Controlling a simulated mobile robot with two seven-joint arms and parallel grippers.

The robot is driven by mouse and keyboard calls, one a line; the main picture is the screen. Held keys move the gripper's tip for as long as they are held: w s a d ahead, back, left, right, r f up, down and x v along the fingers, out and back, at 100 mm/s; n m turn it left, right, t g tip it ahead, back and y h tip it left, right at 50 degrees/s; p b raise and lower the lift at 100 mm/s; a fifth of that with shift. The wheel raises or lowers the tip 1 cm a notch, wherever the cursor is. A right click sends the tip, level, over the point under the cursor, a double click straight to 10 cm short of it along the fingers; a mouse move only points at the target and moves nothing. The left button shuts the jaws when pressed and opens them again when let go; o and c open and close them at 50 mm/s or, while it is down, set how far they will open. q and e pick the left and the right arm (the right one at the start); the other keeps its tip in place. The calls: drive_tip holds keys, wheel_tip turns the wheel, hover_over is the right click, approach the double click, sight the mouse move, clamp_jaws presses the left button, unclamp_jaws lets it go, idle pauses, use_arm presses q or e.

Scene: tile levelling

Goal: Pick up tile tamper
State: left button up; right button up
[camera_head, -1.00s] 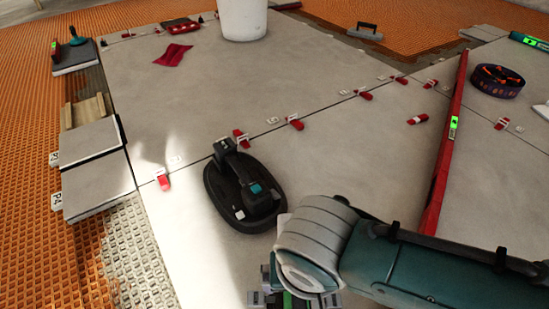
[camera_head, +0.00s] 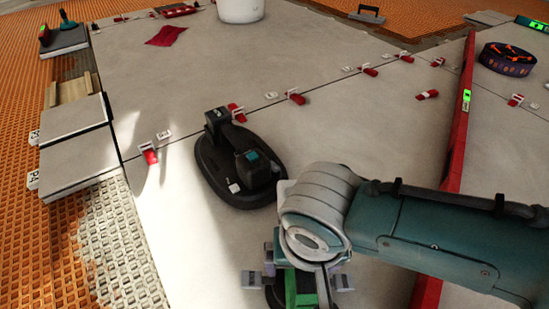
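The tile tamper (camera_head: 238,182) looks to be the black oval tool with a raised body and a small teal patch. It lies flat on the large grey tile, just left of centre. My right arm comes in from the right edge, and my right gripper (camera_head: 298,288) hangs at the bottom centre, below and slightly right of the tamper and apart from it in the picture. Its fingertips are mostly hidden by the wrist and the frame edge, so its opening is unclear. A dark rounded shape shows beside it, too cut off to identify. My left gripper is out of view.
Red levelling wedges (camera_head: 295,96) and white clips line the tile joints. A long red level (camera_head: 462,120) lies to the right, partly behind my arm. Small tiles (camera_head: 75,155) are stacked left.

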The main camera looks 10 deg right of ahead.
drive_tip(key=shift+r, duration=0.1)
drive_tip(key=shift+c, duration=0.4)
drive_tip(key=shift+a, duration=0.1)
clamp_jaws()
